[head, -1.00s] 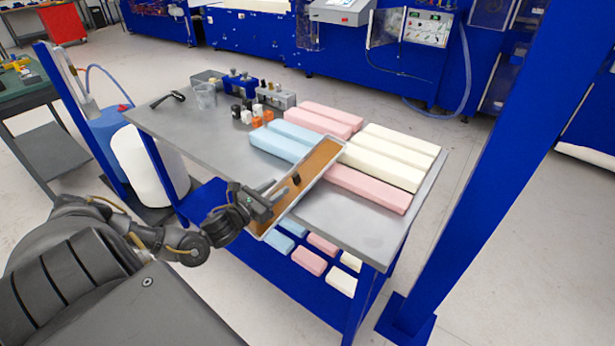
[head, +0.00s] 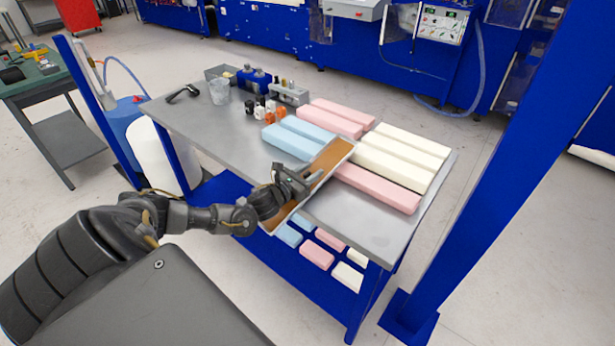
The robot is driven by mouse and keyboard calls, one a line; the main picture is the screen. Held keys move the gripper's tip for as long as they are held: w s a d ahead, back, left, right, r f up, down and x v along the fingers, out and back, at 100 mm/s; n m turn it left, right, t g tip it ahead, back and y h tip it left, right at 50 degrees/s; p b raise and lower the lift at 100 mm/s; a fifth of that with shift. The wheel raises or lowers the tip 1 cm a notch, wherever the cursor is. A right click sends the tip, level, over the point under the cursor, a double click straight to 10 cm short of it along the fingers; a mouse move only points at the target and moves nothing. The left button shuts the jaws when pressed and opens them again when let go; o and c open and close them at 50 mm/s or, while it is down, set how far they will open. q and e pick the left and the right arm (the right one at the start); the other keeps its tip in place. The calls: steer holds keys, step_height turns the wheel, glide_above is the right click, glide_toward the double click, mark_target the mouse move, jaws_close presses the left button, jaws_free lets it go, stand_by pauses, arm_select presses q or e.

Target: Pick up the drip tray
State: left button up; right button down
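The drip tray (head: 327,161) is a long, shallow tray with a brown-orange inside and a pale metal rim. It lies slanted across the front of the grey table, its near end reaching past the table's front edge. My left gripper (head: 303,181) is over the middle of the tray, with its fingers apart. It hides part of the tray's inside and near side. I cannot tell whether the fingers touch the tray. My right gripper is not in view.
Blue (head: 293,141), pink (head: 374,188) and cream (head: 392,163) foam blocks lie close behind and right of the tray on the table (head: 195,125). A clear beaker (head: 220,92) and small bottles stand farther back. A blue post (head: 490,180) rises at right.

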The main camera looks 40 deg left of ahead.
arm_select(q)
steer(key=shift+w, duration=0.55)
jaws_close()
steer(key=shift+r, duration=0.15)
